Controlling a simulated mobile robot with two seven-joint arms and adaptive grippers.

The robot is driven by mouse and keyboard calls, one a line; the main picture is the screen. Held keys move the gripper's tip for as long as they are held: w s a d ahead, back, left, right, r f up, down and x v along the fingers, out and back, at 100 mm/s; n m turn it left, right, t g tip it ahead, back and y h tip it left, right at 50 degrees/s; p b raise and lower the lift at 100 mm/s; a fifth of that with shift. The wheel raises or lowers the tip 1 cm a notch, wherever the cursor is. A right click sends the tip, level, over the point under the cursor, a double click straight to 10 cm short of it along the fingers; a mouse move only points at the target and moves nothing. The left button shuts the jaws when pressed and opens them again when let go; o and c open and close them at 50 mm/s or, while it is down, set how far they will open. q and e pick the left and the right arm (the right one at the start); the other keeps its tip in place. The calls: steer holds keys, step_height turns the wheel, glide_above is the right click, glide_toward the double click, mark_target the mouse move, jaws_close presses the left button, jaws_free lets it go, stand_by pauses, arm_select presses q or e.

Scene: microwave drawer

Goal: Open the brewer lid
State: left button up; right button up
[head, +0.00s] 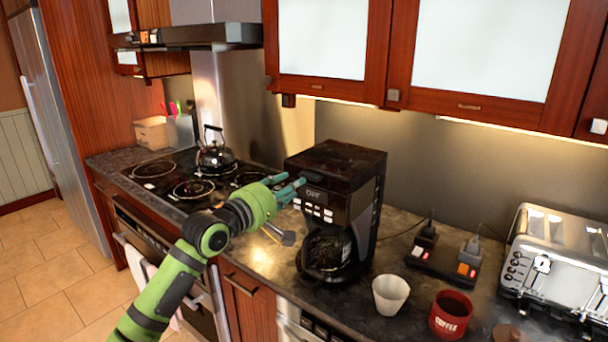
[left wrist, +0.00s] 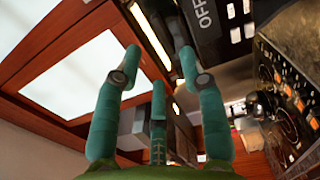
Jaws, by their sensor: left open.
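The black brewer (head: 345,200) stands upright on the counter, with its glass carafe (head: 328,250) inside the lower front. Its lid (head: 337,158) is the dark flat top and looks shut. My left gripper (head: 288,184) is open and empty, at the brewer's upper front left, just below the lid's front edge. I cannot tell whether its fingers touch the brewer. In the left wrist view, the fingers of my left gripper (left wrist: 158,62) are spread, and the brewer's lettered front panel (left wrist: 207,22) shows beyond the right finger. My right gripper is not in view.
A kettle (head: 214,152) sits on the stove left of the brewer. A white cup (head: 390,294), a red mug (head: 451,314) and a toaster (head: 556,258) stand to the right. Wall cabinets (head: 323,38) hang above and behind the brewer.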

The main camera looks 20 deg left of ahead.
mark_target(308, 176)
arm_select(q)
steer(key=p+x, duration=0.1)
steer(key=x, duration=0.4)
steer(key=shift+p, duration=0.4)
steer(key=shift+w+d+f, duration=0.1)
steer(key=shift+w+d, duration=0.1)
steer(key=shift+w, duration=0.35)
jaws_close()
